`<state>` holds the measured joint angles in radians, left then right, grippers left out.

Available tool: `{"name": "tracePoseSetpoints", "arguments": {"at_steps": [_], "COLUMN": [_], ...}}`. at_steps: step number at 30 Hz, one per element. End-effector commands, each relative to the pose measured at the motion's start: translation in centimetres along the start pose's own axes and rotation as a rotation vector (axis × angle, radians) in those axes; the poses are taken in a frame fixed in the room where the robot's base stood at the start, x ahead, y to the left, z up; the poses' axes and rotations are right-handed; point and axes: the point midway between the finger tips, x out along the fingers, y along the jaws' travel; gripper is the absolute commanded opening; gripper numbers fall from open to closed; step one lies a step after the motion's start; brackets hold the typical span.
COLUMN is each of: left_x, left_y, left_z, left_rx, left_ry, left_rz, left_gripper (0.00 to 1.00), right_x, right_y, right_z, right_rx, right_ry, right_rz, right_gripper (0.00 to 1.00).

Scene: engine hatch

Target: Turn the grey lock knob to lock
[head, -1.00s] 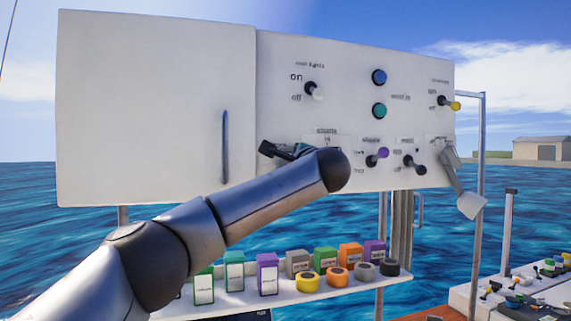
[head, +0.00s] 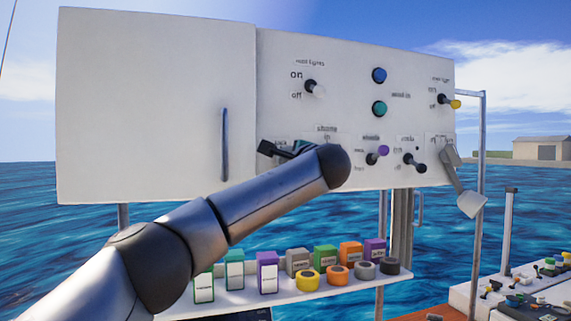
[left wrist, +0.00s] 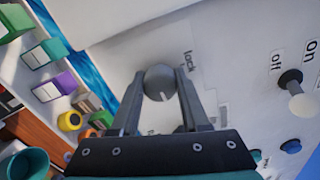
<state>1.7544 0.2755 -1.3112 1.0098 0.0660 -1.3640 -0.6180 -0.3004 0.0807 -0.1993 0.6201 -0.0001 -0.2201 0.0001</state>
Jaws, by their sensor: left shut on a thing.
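The grey lock knob (left wrist: 160,83) is round with a pale line on its face, and sits on the white panel next to the word "lock" in the left wrist view. My left gripper (left wrist: 163,92) is shut on the knob, one finger on each side of it. In the head view my left gripper (head: 272,149) is at the panel just right of the blue door handle, and my forearm hides part of it. The knob is hidden in the head view. My right gripper is not in view.
Below, a shelf (head: 340,290) holds coloured boxes and rings.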

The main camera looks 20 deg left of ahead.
Motion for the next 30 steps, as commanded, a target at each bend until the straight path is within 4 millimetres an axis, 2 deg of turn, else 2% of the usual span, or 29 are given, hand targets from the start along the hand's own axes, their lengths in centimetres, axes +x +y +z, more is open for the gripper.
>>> {"name": "tracePoseSetpoints", "arguments": {"at_steps": [15,30], "left_x": [0.0,0.0], "left_y": [0.5,0.3], "left_z": [-0.3,-0.3], "left_rx": [-0.422,-0.897], "left_ry": [0.003,0.001], "left_rz": [0.007,0.007], "left_gripper": [0.0,0.0], "right_x": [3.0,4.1], "right_y": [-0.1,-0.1], "right_z": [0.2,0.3], "right_rx": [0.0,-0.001], "right_ry": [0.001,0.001], "right_rz": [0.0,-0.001], "right_gripper": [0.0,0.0]}}
